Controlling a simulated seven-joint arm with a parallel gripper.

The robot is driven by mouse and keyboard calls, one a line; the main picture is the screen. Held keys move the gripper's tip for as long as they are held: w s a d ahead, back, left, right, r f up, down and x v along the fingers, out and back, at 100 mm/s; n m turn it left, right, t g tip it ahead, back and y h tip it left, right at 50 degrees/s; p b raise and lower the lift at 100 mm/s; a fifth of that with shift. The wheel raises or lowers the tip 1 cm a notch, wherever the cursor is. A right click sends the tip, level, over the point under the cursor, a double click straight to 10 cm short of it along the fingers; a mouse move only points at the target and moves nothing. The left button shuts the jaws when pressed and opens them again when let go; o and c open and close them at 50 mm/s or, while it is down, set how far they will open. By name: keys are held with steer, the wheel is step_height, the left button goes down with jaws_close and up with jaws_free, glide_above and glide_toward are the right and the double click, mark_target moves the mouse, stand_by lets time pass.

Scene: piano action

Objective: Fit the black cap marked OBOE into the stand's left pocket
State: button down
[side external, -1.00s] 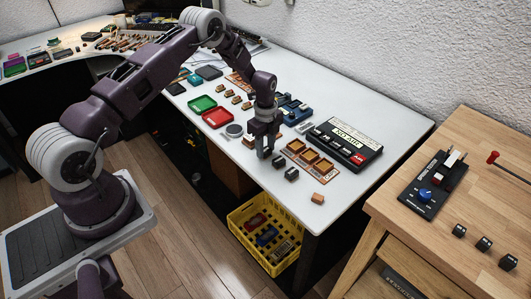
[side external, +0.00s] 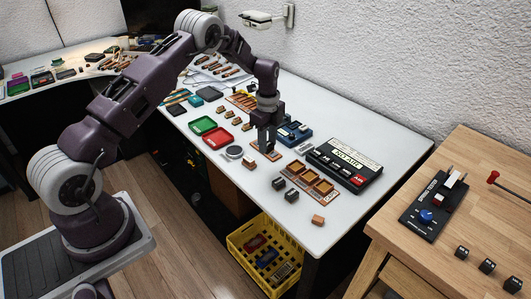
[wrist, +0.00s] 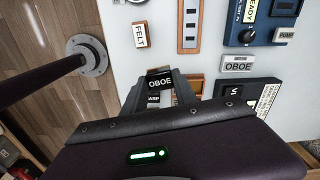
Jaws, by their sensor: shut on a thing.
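The black cap marked OBOE (wrist: 160,83) is between my gripper's fingers in the wrist view, with its white lettering readable. My gripper (side external: 267,150) is shut on it, above the table by the wood-edged grey stand (side external: 262,154). The cap itself is hard to make out in the side view. Two other black caps (side external: 279,183) (side external: 291,195) stand on the table; one marked HARP (wrist: 153,98) is partly hidden behind the held cap.
A grey plate marked OBOE (wrist: 238,65) lies right of the stand. A three-pocket wooden tray (side external: 334,194), blue device (side external: 299,133) and black device (side external: 369,181) are close by.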

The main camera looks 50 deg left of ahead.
steer(key=w+d+f+m, duration=0.1)
steer(key=w+d+m, duration=0.1)
steer(key=w+d, duration=0.5)
steer(key=shift+w+a+f, duration=0.1)
steer(key=shift+a+f, duration=0.05)
steer(key=shift+f, duration=0.7)
steer(key=shift+w+a+f, duration=0.1)
steer(key=shift+f, duration=0.7)
steer(key=shift+w+a+f, duration=0.1)
steer(key=shift+a+f, duration=0.05)
steer(key=shift+f, duration=0.7)
steer(key=shift+f, duration=0.4)
steer(key=c, duration=0.9)
jaws_free()
step_height(320, 180, up, 7)
stand_by(0.4)
